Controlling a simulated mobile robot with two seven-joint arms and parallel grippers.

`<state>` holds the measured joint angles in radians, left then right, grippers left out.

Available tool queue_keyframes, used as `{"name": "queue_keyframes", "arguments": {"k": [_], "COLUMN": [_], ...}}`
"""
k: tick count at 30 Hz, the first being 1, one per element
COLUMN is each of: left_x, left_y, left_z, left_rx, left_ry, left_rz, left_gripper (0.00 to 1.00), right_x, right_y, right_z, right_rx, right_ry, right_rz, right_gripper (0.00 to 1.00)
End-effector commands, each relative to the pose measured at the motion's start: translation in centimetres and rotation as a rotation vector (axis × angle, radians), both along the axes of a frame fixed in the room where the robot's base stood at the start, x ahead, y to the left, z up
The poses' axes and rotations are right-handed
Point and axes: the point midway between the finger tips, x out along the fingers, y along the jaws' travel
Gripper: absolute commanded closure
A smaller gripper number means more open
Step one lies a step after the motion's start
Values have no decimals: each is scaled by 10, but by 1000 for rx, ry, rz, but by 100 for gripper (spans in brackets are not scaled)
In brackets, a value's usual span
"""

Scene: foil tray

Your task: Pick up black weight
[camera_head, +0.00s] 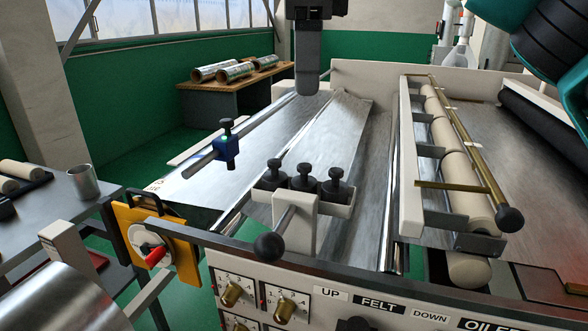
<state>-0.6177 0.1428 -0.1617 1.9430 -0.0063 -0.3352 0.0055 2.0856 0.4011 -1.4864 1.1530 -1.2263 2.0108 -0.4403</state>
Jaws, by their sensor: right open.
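Three black weights with knobbed tops stand side by side in a small white holder (345,211) at the middle of the machine: a left one (271,179), a middle one (303,182) and a right one (336,191). My right gripper (307,88) hangs down from the top edge, above and behind the weights in the picture and apart from them. It is open, with nothing seen in it; one finger hides the other from this side. My left gripper is not in view.
A rod with a black ball end (269,246) juts out in front of the holder. A blue clamp (226,150) sits on a bar at left. Pale rollers (459,180) and a brass bar stand at right. My teal and black arm link fills the upper right corner.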

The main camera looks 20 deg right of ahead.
Motion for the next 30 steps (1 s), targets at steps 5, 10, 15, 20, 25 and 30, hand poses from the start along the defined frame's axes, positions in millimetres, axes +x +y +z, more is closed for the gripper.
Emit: {"name": "queue_keyframes", "arguments": {"k": [5,10,15,20,25,30], "left_x": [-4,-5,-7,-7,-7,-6], "left_y": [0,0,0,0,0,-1], "left_z": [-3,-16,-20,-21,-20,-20], "left_rx": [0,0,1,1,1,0], "left_ry": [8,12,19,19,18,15], "left_rz": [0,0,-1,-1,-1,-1], "left_gripper": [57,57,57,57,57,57], "right_x": [0,-1,-1,-2,-7,-7], "right_y": [0,0,0,0,2,3], "right_z": [-21,-56,-73,-83,-108,-126], "right_rx": [1,2,1,1,-1,0], "right_ry": [8,6,2,2,3,1], "right_rz": [3,2,0,0,1,0], "right_gripper": [48,48,48,48,48,48]}}
